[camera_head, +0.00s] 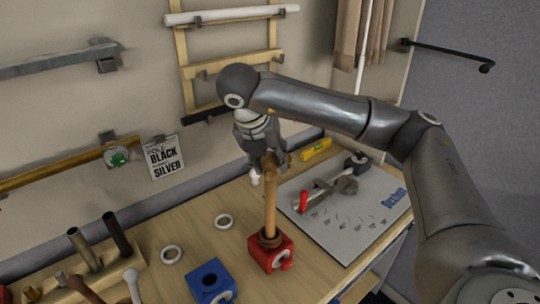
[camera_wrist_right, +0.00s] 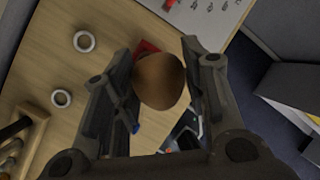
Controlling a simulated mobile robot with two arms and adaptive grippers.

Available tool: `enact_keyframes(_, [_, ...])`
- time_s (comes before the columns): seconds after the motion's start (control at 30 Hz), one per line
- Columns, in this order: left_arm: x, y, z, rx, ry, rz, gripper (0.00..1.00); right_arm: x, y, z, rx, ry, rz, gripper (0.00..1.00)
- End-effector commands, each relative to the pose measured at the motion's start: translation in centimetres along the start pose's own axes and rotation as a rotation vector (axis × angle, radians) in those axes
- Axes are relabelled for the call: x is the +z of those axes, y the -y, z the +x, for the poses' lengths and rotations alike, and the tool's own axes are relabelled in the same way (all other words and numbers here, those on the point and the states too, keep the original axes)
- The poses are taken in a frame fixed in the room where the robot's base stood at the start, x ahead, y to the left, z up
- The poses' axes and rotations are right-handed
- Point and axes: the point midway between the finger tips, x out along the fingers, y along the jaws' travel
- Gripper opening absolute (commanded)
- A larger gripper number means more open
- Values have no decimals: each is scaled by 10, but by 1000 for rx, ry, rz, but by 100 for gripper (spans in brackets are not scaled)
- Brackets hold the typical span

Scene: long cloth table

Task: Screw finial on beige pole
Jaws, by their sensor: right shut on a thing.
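The beige pole (camera_head: 270,208) stands upright in a red block clamp (camera_head: 280,258) on the wooden table. My right gripper (camera_head: 264,164) is at the top of the pole and points down. It is shut on the brown, rounded finial, which shows between the fingers in the right wrist view (camera_wrist_right: 160,80). In the head view the fingers partly hide the finial, and it sits at or just over the pole's upper end. I cannot tell whether the threads are engaged. My left gripper is not in view.
A blue block (camera_head: 210,282) and white rings (camera_head: 223,221) lie left of the clamp. A wooden rack (camera_head: 90,280) holds dark tubes at front left. A grey board (camera_head: 350,228) with a red-handled tool lies right. A yellow level (camera_head: 316,149) is behind.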

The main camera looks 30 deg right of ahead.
Motion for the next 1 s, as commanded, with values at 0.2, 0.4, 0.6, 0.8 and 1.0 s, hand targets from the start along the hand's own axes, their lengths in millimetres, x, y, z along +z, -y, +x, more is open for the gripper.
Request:
enact_keyframes(0.2, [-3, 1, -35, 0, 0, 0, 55, 2, 2, -6, -74, -38, 162, 19])
enact_keyframes(0.4, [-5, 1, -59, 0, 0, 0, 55, 2, 2, -6, -144, -73, 332, 19])
enact_keyframes(0.6, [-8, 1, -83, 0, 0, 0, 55, 2, 2, -6, -225, -115, 526, 19])
enact_keyframes(0.8, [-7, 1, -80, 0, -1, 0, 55, -1, 0, 0, -238, -121, 568, 60])
enact_keyframes(1.0, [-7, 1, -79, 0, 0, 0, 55, 0, 0, 0, -236, -121, 566, 65])
